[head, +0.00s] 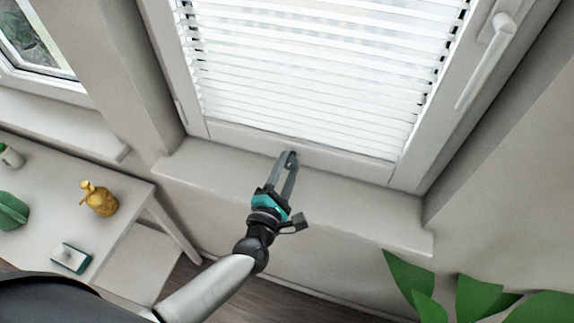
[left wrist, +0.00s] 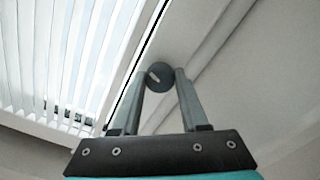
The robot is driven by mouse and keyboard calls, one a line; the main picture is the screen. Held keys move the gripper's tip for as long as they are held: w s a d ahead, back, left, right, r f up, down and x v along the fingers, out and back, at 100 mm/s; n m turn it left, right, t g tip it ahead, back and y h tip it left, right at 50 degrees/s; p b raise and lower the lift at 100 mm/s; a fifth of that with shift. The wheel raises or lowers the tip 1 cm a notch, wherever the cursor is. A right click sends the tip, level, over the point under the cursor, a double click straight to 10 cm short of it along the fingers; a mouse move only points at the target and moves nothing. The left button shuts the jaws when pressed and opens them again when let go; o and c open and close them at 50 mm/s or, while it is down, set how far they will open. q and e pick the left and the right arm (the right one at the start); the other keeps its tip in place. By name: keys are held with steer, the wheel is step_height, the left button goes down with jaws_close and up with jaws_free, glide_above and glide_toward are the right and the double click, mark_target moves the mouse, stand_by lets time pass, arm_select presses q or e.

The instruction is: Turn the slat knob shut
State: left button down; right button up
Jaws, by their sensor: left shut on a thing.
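The slat knob (left wrist: 160,76) is a small, dark grey round knob with a light mark on its face, on the lower window frame just beside the slats. In the left wrist view it sits between the two fingers of my left gripper (left wrist: 163,84), which is shut on it. In the head view my left gripper (head: 289,157) reaches to the bottom frame of the window, and its fingertips mostly hide the knob. The white slats (head: 310,60) of the blind show narrow bright gaps between them. My right gripper is not in view.
The window sill (head: 350,205) runs under the window. A white window handle (head: 487,60) is on the right frame. A side table (head: 125,195) with a yellow bottle (head: 98,199) stands at left. Green plant leaves (head: 480,297) rise at lower right.

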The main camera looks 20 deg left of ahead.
arm_select(q)
steer(key=m+p, duration=0.1)
steer(key=m, duration=0.3)
steer(key=shift+m, duration=0.3)
steer(key=m+p, duration=0.1)
steer(key=m, duration=0.2)
steer(key=shift+m, duration=0.4)
steer(key=m+p, duration=0.1)
steer(key=m, duration=0.3)
steer(key=m+p, duration=0.1)
steer(key=m, duration=0.7)
steer(key=shift+m+p, duration=0.3)
steer(key=shift+p, duration=0.1)
steer(key=m, duration=0.3)
steer(key=shift+m, duration=0.3)
steer(key=m, duration=0.4)
steer(key=shift+m, duration=2.1)
